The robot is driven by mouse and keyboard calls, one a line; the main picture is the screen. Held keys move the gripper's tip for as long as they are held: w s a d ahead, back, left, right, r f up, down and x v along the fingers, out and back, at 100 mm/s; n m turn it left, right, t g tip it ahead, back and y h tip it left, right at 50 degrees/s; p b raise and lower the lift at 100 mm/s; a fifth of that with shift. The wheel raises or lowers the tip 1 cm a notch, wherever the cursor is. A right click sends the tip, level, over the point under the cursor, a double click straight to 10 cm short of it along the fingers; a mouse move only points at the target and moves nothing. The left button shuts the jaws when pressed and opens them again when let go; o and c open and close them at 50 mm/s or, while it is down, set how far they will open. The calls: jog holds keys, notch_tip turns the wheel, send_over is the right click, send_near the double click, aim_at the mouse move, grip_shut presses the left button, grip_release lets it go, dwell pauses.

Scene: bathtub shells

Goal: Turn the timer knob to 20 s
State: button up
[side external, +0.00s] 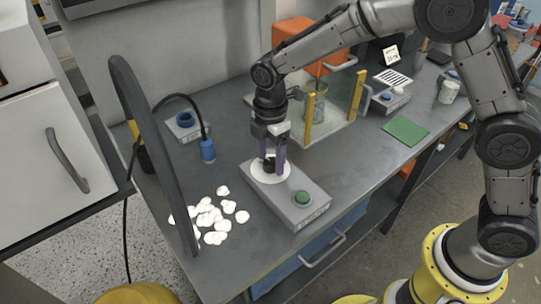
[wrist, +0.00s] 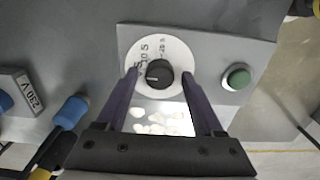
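The timer is a grey box (side external: 300,212) on the bench, with a white round dial (side external: 258,178), a black knob (side external: 269,163) and a green button (side external: 302,197). My gripper (side external: 273,168) points down over the dial. In the wrist view, the black knob (wrist: 159,73) sits between the two purple fingers of my gripper (wrist: 159,74), with a small gap visible on each side, so the gripper looks open. A pale mark on the knob points left. The white dial (wrist: 160,48) carries printed seconds marks, partly readable, and the fingers hide its sides.
White shells (side external: 212,217) lie in a loose pile left of the timer. A blue plug (side external: 207,150) on a black cable and a small socket box (side external: 184,126) are behind them. A glass tank (side external: 325,110) with yellow posts stands behind the gripper. A green mat (side external: 405,130) lies right.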

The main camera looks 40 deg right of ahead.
grip_shut()
jog(key=shift+m, duration=0.3)
jog(key=m, duration=0.3)
jog(key=shift+r, duration=0.1)
jog(key=m, duration=0.9)
jog(key=shift+m, duration=0.3)
jog(key=m, duration=0.4)
jog(key=shift+m, duration=0.3)
